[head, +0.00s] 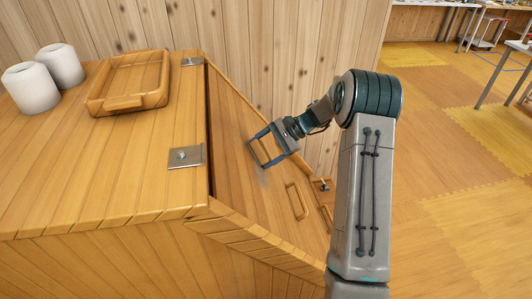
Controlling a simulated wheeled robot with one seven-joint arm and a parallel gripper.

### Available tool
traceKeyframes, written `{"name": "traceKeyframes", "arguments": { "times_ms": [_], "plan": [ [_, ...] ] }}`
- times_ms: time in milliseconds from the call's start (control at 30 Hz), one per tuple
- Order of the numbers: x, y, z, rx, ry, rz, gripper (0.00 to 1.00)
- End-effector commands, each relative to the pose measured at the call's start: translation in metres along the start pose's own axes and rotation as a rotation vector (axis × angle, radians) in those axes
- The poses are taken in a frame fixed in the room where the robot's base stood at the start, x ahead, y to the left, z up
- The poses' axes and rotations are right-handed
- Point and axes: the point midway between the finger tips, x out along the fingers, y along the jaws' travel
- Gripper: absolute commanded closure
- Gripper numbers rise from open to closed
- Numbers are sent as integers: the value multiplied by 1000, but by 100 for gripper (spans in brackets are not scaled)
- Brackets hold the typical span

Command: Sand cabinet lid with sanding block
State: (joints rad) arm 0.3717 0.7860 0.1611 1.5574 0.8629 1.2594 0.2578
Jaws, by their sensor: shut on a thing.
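The cabinet lid (240,125) is a sloping wooden panel, hinged along the right edge of the cabinet top. It is closed or nearly closed; a dark gap runs along its hinge side. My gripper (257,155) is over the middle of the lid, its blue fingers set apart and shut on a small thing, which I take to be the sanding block. The block is small and hard to make out between the fingertips. It looks at or very near the lid surface; I cannot tell if it touches. A grey smudge (262,179) lies on the lid just below the gripper.
Two white rolls (31,90) and a wooden tray (128,82) stand on the cabinet top (70,165). Metal hinges (186,157) join top and lid. A wooden handle (297,200) sticks up from the lower lid. A plank wall (285,45) is behind; open floor (470,150) lies right.

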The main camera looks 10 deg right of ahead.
Motion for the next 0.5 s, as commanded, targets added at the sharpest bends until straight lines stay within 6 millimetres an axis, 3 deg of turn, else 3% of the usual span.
{"name": "traceKeyframes", "arguments": {
  "times_ms": [500],
  "plan": [
    [1, -30, -20, 0, -1, 1, 41]
  ]
}}
